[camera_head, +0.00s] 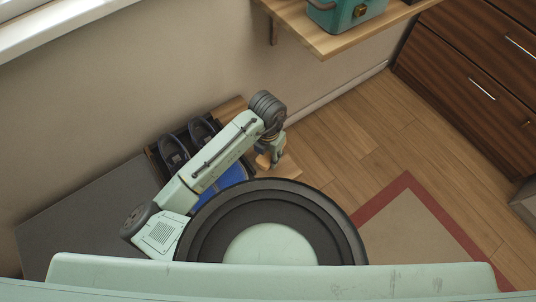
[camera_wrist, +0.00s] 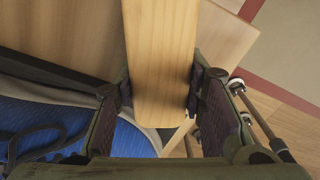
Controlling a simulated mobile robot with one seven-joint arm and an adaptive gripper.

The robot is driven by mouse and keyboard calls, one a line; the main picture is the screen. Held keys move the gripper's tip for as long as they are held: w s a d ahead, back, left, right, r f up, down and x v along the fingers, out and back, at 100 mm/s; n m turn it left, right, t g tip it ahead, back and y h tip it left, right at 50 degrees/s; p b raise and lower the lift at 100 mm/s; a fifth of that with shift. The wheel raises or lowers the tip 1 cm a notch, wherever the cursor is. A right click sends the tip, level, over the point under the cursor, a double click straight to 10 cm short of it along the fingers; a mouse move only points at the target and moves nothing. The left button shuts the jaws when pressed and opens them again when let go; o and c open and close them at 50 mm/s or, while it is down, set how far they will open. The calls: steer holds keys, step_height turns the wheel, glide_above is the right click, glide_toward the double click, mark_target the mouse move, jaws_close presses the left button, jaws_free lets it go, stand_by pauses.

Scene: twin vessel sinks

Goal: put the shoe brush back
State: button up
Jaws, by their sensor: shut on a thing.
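The shoe brush (camera_wrist: 160,45) shows as a pale wooden block with a smooth back in the wrist view. My gripper (camera_wrist: 160,92) is shut on it, one finger on each long side. The brush stretches up past the top edge, and no bristles show. In the head view, my gripper (camera_head: 268,148) hangs at the end of my arm, with a small part of the brush (camera_head: 263,161) showing below it. Pale wooden boards (camera_head: 286,168) lie beneath or behind it; the gap cannot be judged.
Dark shoes (camera_head: 174,152) stand by the wall, left of my arm. A wall shelf (camera_head: 325,38) holds a teal box (camera_head: 345,12). Drawers (camera_head: 475,75) are at right. Wood floor and a red-bordered rug (camera_head: 415,230) look clear.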

mark_target(268, 153)
steer(key=shift+f, duration=0.9)
steer(key=shift+f, duration=0.2)
steer(key=o, duration=1)
steer(key=shift+r, duration=0.1)
step_height(268, 153, up, 12)
steer(key=shift+r+b, duration=0.15)
steer(key=shift+b, duration=0.15)
steer(key=shift+w, duration=0.15)
